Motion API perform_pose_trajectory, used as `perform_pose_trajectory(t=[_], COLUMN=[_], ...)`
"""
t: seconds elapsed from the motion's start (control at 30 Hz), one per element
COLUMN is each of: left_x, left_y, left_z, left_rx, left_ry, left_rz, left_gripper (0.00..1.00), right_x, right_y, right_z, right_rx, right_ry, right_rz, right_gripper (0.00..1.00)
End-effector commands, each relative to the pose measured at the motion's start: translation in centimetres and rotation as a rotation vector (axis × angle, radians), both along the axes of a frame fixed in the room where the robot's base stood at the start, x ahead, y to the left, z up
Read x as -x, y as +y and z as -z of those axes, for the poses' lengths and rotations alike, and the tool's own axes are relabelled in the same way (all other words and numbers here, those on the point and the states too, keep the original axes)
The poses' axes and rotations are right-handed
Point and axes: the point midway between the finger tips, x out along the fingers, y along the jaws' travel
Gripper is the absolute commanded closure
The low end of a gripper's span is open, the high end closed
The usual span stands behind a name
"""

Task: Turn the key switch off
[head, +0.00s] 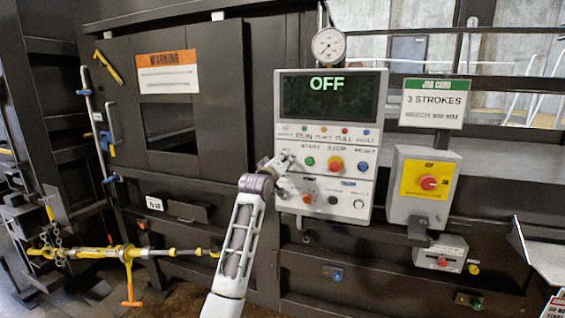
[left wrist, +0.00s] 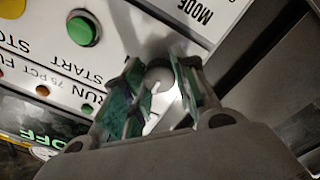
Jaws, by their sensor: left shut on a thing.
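The control panel (head: 330,145) is a pale box on the dark machine wall, and its screen (head: 328,95) reads OFF. My left gripper (head: 280,163) is at the panel's left edge, left of the green start button (head: 310,161). In the left wrist view my left gripper (left wrist: 160,88) is shut on the key switch (left wrist: 158,76), a round grey part on the panel face. The green fingers cover much of the switch, so its exact angle is hard to tell. My right gripper is not in view.
Right of the panel are a job card (head: 434,103) and a yellow box with a red rotary switch (head: 428,183). A gauge (head: 329,46) sits above the panel. A yellow bar tool (head: 120,253) is at lower left.

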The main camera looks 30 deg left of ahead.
Motion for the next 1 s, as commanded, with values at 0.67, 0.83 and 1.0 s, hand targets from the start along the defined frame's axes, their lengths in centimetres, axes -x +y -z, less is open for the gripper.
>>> perform_pose_trajectory(t=[0.67, 0.83, 1.0], left_x=[0.03, 0.02, 0.19], left_y=[0.07, 0.05, 0.0], left_z=[-0.07, -0.03, -0.02], left_rx=[0.004, 0.004, 0.004], left_ry=[-0.003, -0.002, -0.002], left_rz=[-0.001, -0.001, -0.001], left_gripper=[0.49, 0.49, 0.49], right_x=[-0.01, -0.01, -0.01], right_y=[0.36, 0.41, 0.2], right_z=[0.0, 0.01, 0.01], right_rx=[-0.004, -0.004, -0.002], right_ry=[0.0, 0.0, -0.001], right_rz=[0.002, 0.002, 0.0], right_gripper=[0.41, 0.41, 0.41])
